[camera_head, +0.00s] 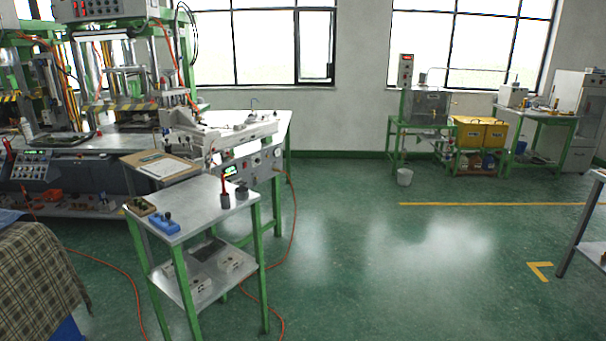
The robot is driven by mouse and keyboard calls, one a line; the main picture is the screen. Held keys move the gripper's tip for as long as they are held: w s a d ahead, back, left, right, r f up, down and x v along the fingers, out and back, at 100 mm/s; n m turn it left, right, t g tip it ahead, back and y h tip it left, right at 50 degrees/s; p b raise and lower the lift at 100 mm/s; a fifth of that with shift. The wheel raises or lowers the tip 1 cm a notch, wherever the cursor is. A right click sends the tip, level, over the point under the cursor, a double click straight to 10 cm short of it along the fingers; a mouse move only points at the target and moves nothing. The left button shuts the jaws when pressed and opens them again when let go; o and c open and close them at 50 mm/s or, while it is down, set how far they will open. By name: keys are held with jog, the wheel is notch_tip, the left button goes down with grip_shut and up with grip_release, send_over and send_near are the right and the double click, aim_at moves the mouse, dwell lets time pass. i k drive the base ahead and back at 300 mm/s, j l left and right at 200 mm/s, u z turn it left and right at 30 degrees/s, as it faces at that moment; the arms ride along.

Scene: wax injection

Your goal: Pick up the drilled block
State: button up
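A small olive-brown block (141,206) lies near the left edge of the top of a small green-legged metal table (196,203). It looks like the drilled block, with small dark marks on its top, but it is too small for me to make out holes for sure. A blue block (163,225) with dark knobs lies just in front and to the right of it, on the same top. My gripper is not in this view.
A red-topped tool (225,192) and a dark round piece (241,192) stand further right on the small table. Green-framed machines fill the left, with an orange hose (135,290) on the floor. A checked cloth (38,280) covers something at lower left. The middle floor is clear.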

aim_at(241, 126)
jog(key=i+z, duration=0.4)
jog(key=i, duration=1.8)
jog(key=i+l, duration=0.15)
jog(key=i, duration=0.55)
jog(key=i+j+u, duration=0.1)
jog(key=i+u, duration=0.6)
jog(key=i, duration=0.25)
jog(key=i+l+u, duration=0.2)
jog(key=i+u, duration=0.15)
jog(key=i+j+u, duration=0.2)
jog(key=i+u, duration=0.2)
jog(key=i, duration=0.4)
jog(key=i+u, duration=0.35)
jog(key=i, duration=0.4)
jog(key=i+j+z, duration=0.1)
jog(key=i, duration=0.2)
jog(key=i+j+z, duration=0.1)
jog(key=i, duration=0.25)
jog(key=j, duration=0.1)
